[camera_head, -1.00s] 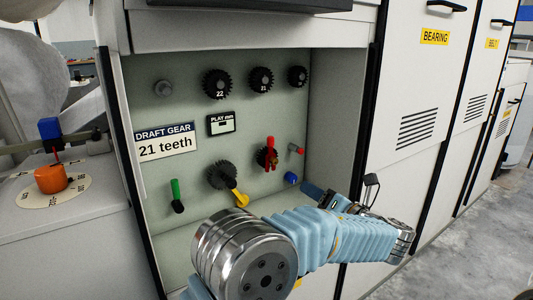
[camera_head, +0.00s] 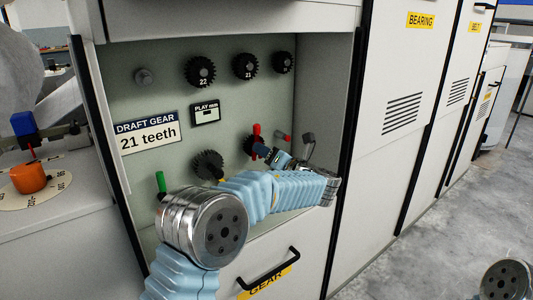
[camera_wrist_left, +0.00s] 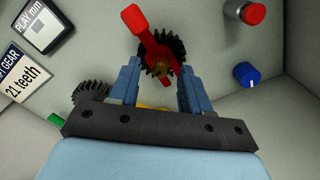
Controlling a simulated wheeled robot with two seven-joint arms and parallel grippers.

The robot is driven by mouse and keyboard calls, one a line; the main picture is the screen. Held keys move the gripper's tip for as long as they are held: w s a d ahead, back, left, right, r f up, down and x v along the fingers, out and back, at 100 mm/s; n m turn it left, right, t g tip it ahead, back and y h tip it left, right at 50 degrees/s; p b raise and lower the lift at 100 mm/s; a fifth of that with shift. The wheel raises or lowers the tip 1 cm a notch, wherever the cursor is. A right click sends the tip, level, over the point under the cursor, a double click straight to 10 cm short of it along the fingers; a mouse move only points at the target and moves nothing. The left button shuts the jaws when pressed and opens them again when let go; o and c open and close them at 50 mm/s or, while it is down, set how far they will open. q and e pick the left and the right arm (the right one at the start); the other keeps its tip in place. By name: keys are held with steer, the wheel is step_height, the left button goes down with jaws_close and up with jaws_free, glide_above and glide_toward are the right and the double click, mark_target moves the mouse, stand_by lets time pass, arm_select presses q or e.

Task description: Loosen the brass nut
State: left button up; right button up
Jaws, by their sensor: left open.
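A red-handled brass nut (camera_wrist_left: 158,70) sits in front of a dark toothed gear (camera_wrist_left: 178,47) in the left wrist view. Its red handle (camera_wrist_left: 140,30) stands tilted up and left. In the head view the red handle (camera_head: 256,133) shows on the recess's back panel, with the gear partly hidden. My left gripper (camera_head: 264,151) is close in front of it. In the wrist view the open fingers (camera_wrist_left: 160,80) stand on either side of the brass nut, with gaps visible; contact cannot be told. My right gripper is not in view.
Several numbered black gears (camera_head: 245,66) hang along the top. A green handle (camera_head: 160,182), a blue knob (camera_wrist_left: 246,74) and a red button (camera_wrist_left: 252,13) are nearby. The recess side wall (camera_head: 322,95) bounds the right. A GEAR drawer handle (camera_head: 272,270) juts out below.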

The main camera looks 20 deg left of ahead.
arm_select(q)
steer(key=shift+w, duration=0.1)
jaws_close()
